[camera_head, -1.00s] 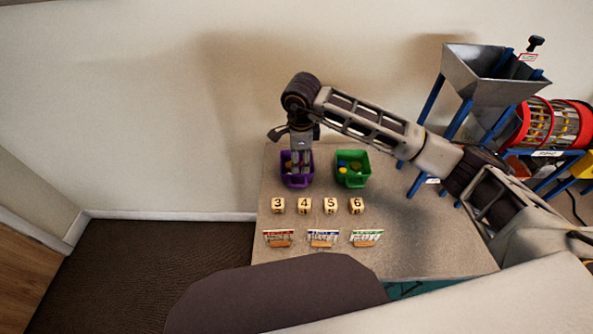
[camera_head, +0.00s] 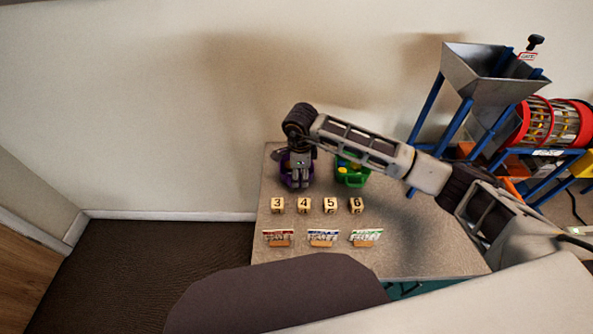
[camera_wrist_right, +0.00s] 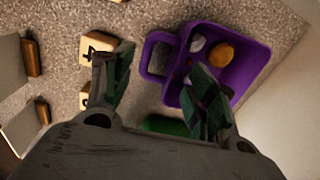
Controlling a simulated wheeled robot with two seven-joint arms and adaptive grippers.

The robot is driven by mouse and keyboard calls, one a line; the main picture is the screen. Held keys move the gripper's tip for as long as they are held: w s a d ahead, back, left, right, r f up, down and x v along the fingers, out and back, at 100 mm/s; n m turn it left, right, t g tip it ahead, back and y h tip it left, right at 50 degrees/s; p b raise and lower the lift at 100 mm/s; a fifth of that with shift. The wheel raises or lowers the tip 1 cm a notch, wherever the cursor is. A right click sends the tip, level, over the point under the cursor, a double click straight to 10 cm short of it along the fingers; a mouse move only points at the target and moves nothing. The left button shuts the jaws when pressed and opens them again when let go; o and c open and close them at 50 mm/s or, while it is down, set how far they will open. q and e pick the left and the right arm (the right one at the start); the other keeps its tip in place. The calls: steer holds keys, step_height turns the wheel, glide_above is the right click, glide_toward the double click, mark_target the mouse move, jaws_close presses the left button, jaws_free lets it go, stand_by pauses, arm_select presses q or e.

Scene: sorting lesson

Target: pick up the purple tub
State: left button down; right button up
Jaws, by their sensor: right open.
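The purple tub (camera_head: 284,164) stands at the back left of the table, largely hidden behind my right gripper (camera_head: 300,183) in the head view. In the right wrist view the purple tub (camera_wrist_right: 234,38) shows from above, with a rounded item and other small things inside. Its loop handle sticks out to the left. My right gripper (camera_wrist_right: 160,88) is open there, its two dark fingers apart, one to the left of the handle and one over the tub's near side. No grip on the tub shows. My left gripper is not in view.
A green tub (camera_head: 352,181) with small items stands close to the right, partly behind my arm. Several numbered wooden blocks (camera_head: 304,205) and card stands (camera_head: 322,237) line the table (camera_head: 400,255) in front. A metal hopper (camera_head: 490,75) on blue legs stands at the right.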

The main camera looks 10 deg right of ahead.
steer(key=shift+w+d+f, duration=0.1)
steer(key=shift+w+f, duration=0.1)
steer(key=shift+f, duration=1.1)
steer(key=shift+w+d+f, duration=0.1)
steer(key=shift+w+f, duration=0.05)
steer(key=shift+f, duration=1.1)
steer(key=c, duration=0.9)
steer(key=shift+r, duration=0.1)
steer(key=shift+c, duration=0.2)
step_height(320, 180, up, 10)
